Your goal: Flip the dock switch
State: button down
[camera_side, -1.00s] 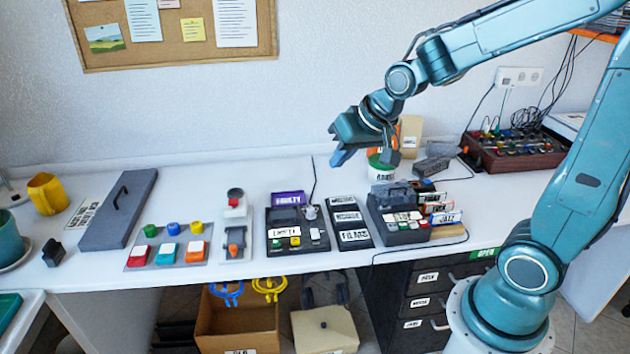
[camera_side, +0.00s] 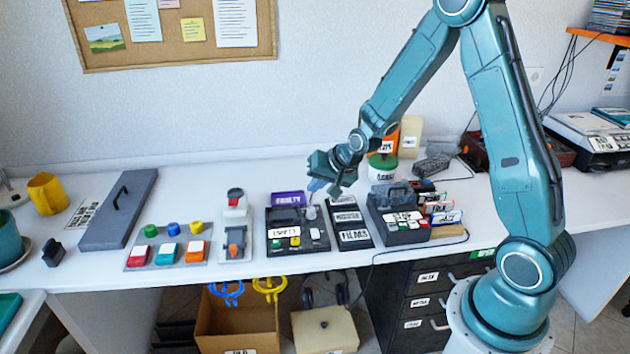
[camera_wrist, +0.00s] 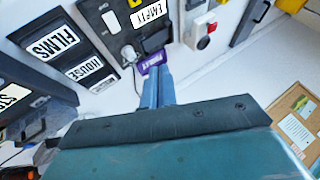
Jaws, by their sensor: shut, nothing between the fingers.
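A dark box (camera_side: 315,242) with a white "EMPTY" label stands mid-table and carries yellow and green buttons and a small grey knob or switch (camera_side: 311,212). The knob also shows in the wrist view (camera_wrist: 128,53). Left of it, a light grey panel (camera_side: 232,253) bears a red button and an orange-and-grey switch (camera_side: 236,240). I see no "dock" label, so I cannot tell which is the dock switch. My gripper (camera_side: 320,187) is shut and empty, above the back right of the dark box. Its blue fingers (camera_wrist: 158,88) appear beside the purple label (camera_wrist: 150,63).
A black tray (camera_side: 350,220) labelled "HOUSE" and "FILMS" is right of the dark box. A dark disc holder (camera_side: 400,232) stands beyond it. A coloured button panel (camera_side: 168,254) and a long grey lidded case (camera_side: 118,205) lie left.

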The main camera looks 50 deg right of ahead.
jog(key=m, duration=0.2)
send_over(318, 236)
jog(key=w, duration=0.1)
jog(key=f, duration=0.3)
jog(key=d+f, duration=0.1)
jog(key=f, duration=0.1)
jog(key=shift+f, duration=0.1)
jog(key=shift+a+f, duration=0.1)
jog(key=shift+s+a+f, duration=0.15)
jog(key=shift+f, duration=1.25)
jog(key=shift+s+a+f, duration=0.1)
jog(key=shift+s+f, duration=0.05)
jog(key=shift+f, duration=1.3)
jog(key=shift+s+a+f, duration=0.15)
jog(key=shift+f, duration=1.25)
jog(key=shift+f, duration=0.7)
jog(key=shift+r, duration=0.15)
jog(key=shift+r, duration=0.55)
jog(key=shift+w+d+r, duration=0.15)
jog(key=shift+r, duration=1.1)
jog(key=shift+w+d+r, duration=0.1)
jog(key=shift+r, duration=1.15)
